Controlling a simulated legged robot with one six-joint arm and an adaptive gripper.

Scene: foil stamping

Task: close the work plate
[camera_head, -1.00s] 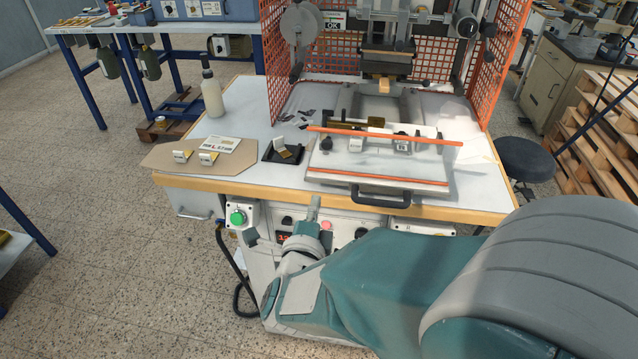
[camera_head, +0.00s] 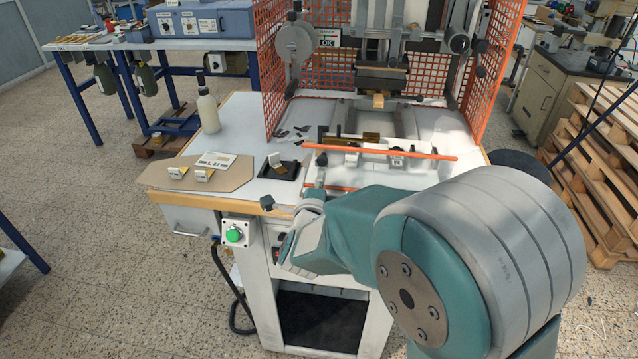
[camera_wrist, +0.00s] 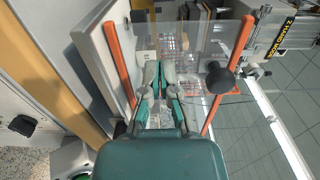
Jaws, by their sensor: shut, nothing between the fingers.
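My gripper (camera_head: 320,178) is at the plate's left front, fingers pointing toward the press. In the wrist view my gripper (camera_wrist: 154,66) is shut and empty, its fingers between two orange strips in front of a clear panel (camera_wrist: 190,38). A black knob (camera_wrist: 220,78) is to their right. I cannot tell whether the fingers touch the plate.
The press head (camera_head: 380,75) hangs behind the plate between orange mesh guards (camera_head: 272,70). To the left are a black tray (camera_head: 268,172) with a small part, a cardboard sheet (camera_head: 160,178), and a bottle (camera_head: 208,108). A green button box (camera_head: 236,233) is on the front.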

